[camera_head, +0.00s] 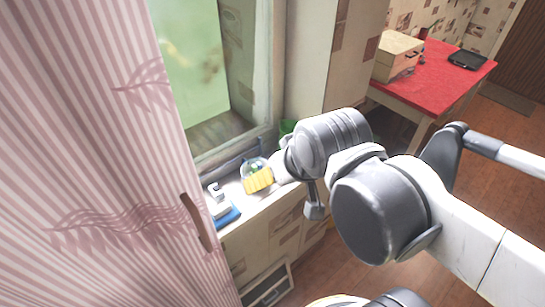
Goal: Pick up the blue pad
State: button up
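The blue pad (229,216) lies flat on the narrow counter below the window, near the curtain-patterned cabinet side. A white object (217,203) stands on or just behind it and hides part of it. My arm reaches in from the right and ends above the counter's right part. A dark grey piece (314,203) hanging below the wrist may be part of my gripper. It is to the right of the blue pad and clearly apart from it. The fingers cannot be made out, and no held object shows.
A yellow ridged item (258,180) and a clear bowl (254,167) stand on the counter right of the pad. A green container (287,127) is farther back. The pink striped panel (110,150) with a handle rises close on the left. A red table (440,80) stands at the back right.

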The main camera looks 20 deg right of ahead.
aim_at(223, 215)
jog(key=l+u, duration=0.25)
jog(key=u, duration=0.15)
jog(key=i+l+u, duration=0.1)
jog(key=l+u, duration=0.4)
jog(key=u, duration=0.25)
